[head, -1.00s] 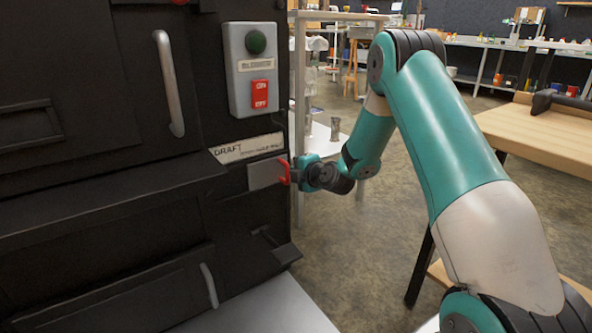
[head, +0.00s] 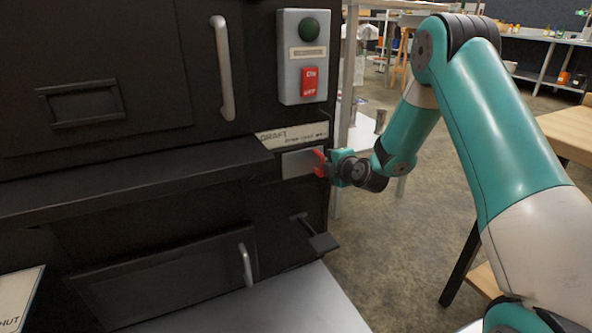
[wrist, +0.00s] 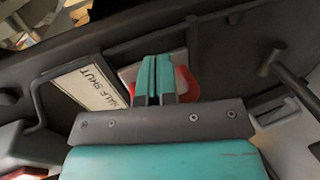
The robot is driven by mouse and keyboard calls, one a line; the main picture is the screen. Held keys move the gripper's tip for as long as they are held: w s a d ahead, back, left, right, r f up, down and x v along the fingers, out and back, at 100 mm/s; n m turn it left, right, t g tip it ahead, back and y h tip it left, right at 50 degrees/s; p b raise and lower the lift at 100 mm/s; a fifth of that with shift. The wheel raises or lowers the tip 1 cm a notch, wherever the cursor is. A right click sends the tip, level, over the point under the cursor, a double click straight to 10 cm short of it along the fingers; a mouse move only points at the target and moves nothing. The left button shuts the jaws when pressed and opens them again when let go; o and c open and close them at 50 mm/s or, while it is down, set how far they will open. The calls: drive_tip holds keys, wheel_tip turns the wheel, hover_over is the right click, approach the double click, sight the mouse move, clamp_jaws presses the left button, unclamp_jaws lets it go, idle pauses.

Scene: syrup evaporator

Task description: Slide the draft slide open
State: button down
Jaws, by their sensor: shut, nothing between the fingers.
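The draft slide is a light grey plate (head: 299,164) with a red pull (head: 320,162) at its right end, set in the black front below a DRAFT label (head: 292,136). My gripper (head: 331,166) is at the red pull, just right of the plate. In the wrist view its teal fingers (wrist: 155,80) are together with nothing between them. They lie over the slide, and the red pull (wrist: 188,86) shows behind and to their right. Part of the grey plate (wrist: 128,75) shows to their left. I cannot tell whether the fingers touch the pull.
A grey switch box (head: 304,57) with a green button and red switch is above the label. A small black lever (head: 318,241) projects below the slide. A door handle (head: 222,68) and lower handle (head: 246,265) stick out.

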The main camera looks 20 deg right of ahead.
drive_tip(key=shift+s+a+p, duration=0.1)
drive_tip(key=shift+a+p, duration=1.45)
drive_tip(key=shift+a, duration=1.55)
drive_tip(key=shift+f, duration=0.1)
drive_tip(key=shift+d, duration=0.15)
drive_tip(key=shift+d+b, duration=0.15)
drive_tip(key=shift+b, duration=0.3)
drive_tip(key=shift+d+b, duration=0.35)
drive_tip(key=shift+b, duration=0.1)
drive_tip(key=b, duration=0.6)
approach(308, 165)
drive_tip(key=s, duration=0.2)
drive_tip(key=shift+s, duration=0.2)
